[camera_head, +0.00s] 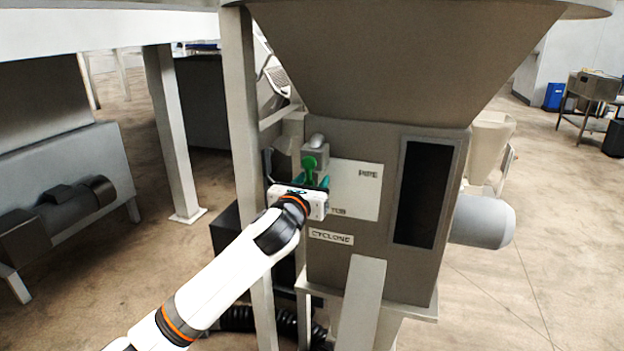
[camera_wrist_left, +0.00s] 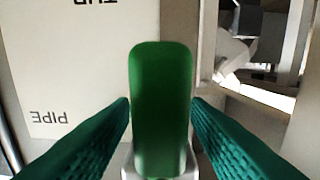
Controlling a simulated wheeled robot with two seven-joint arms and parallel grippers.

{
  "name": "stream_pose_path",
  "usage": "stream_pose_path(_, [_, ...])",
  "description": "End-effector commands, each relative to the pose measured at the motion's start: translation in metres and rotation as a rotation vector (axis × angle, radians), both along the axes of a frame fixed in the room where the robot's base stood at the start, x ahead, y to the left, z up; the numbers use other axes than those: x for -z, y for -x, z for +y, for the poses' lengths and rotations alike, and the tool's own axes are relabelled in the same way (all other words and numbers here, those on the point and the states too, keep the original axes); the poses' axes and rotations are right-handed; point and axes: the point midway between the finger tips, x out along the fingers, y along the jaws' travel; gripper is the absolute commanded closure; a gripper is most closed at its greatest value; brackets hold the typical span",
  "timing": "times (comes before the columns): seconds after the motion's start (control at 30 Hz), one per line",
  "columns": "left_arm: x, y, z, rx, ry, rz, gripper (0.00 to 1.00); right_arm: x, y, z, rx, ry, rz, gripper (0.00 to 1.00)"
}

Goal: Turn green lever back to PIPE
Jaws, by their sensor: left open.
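The green lever (camera_head: 309,163) sits on the front of the grey machine housing, below a silver fitting. It points down in the head view, beside a pale label plate (camera_head: 358,188) reading PIPE at its upper right. My left gripper (camera_head: 313,183) is at the lever's lower part, its teal fingers open. In the left wrist view the green lever (camera_wrist_left: 161,105) stands between the two fingers of my left gripper (camera_wrist_left: 160,104), with one finger close on each side. The plate (camera_wrist_left: 85,70) appears upside down there, with PIPE at lower left. My right gripper is out of view.
A CYCLONE label (camera_head: 331,237) is below the plate. A dark opening (camera_head: 423,193) is to its right, and a grey cylinder (camera_head: 482,222) juts out farther right. A steel post (camera_head: 246,150) stands just left of the lever. A large hopper (camera_head: 400,60) hangs above.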

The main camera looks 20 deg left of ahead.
Motion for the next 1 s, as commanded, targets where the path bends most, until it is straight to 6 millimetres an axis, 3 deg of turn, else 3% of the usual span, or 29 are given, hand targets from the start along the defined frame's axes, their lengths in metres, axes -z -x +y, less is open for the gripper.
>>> stream_pose_path(0.33, [0.0001, -0.0034, -0.0004, 0.001, 0.001, -0.001, 0.57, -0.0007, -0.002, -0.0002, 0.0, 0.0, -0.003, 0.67])
stream_pose_path(0.6, [0.0002, -0.0033, -0.0003, 0.001, 0.001, 0.0, 1.0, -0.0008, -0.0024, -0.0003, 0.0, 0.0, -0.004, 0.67])
stream_pose_path(1.0, [-0.0003, -0.0118, -0.0009, 0.0, 0.033, 0.001, 1.0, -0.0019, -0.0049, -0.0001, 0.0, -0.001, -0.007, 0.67])
